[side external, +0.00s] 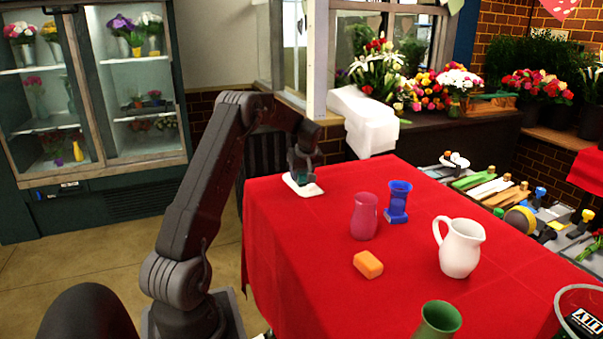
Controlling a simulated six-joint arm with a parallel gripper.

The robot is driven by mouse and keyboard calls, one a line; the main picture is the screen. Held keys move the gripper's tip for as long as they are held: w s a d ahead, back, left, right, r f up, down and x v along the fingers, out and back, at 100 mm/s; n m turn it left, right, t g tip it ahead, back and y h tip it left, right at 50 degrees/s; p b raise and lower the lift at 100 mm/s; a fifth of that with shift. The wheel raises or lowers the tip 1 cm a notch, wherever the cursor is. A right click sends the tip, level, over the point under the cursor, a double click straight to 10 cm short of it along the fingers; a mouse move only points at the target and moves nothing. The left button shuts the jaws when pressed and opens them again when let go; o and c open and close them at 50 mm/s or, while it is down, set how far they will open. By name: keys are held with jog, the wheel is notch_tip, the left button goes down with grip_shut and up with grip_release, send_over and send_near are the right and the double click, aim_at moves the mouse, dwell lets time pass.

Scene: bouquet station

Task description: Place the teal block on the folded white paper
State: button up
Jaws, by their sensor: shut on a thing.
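The folded white paper (313,190) lies flat on the red tablecloth near the table's far left corner. My gripper (302,177) points down right over the paper. It is shut on the teal block (304,178), of which only a small teal patch shows between the fingers. The fingers hide most of the block and part of the paper. I cannot tell whether the block touches the paper or hangs just above it.
On the red table (310,260) stand a pink vase (364,216), a blue vase (398,202), a white pitcher (460,247) and a green vase (437,320). An orange block (368,264) lies in front of the pink vase. The cloth around the paper is clear.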

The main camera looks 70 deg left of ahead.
jog(key=shift+f, duration=0.1)
jog(key=o, duration=0.9)
jog(key=v, duration=1.2)
jog(key=d+r+m+t, duration=0.1)
jog(key=d+r+m, duration=0.2)
jog(key=d, duration=0.5)
jog(key=d+r+m+t, duration=0.1)
jog(key=d+r+m, duration=0.15)
jog(key=d, duration=0.55)
jog(key=s+d+r+m+t+h, duration=0.1)
jog(key=s+d+m, duration=0.35)
jog(key=d, duration=0.55)
jog(key=s+d+r+m+t+h, duration=0.1)
jog(key=s+d+m+t, duration=0.15)
jog(key=s+d, duration=0.45)
jog(key=s+d+f+m, duration=0.1)
jog(key=s+d, duration=0.1)
jog(key=d, duration=0.1)
jog(key=s+d+f+m+h, duration=0.1)
jog(key=s+d+m, duration=0.1)
jog(key=s+d, duration=0.1)
jog(key=s+d+f+m+h, duration=0.1)
jog(key=s+d+f+m, duration=0.1)
jog(key=d, duration=0.2)
jog(key=shift+s+m, duration=0.25)
